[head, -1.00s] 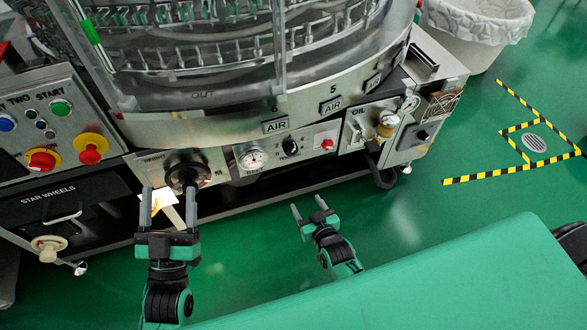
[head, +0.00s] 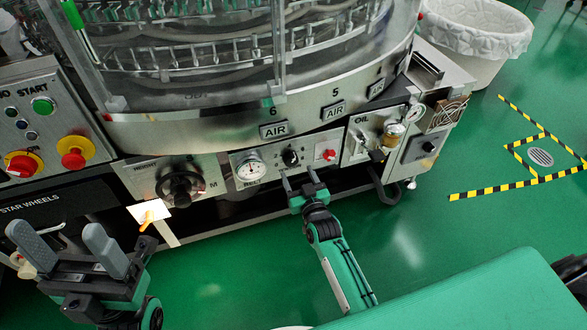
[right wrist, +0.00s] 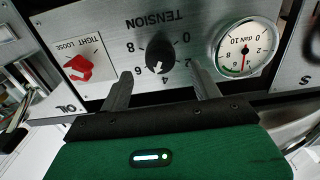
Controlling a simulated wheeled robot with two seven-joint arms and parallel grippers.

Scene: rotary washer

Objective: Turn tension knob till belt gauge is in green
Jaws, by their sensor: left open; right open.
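The black tension knob (head: 291,157) sits on the machine's front panel. In the right wrist view the knob (right wrist: 160,50) appears upside down, its white mark between 4 and 6. The round white belt gauge (head: 250,169) is left of it in the head view. In the right wrist view the gauge (right wrist: 246,47) shows a red needle near a green arc; whether it lies inside the green is unclear. My right gripper (head: 301,178) is open, its fingers just short of the knob and spread to either side. My left gripper (head: 66,242) is open and empty at lower left.
A red tight/loose switch (right wrist: 80,66) is beside the knob. Red and yellow stop buttons (head: 75,151) are at far left.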

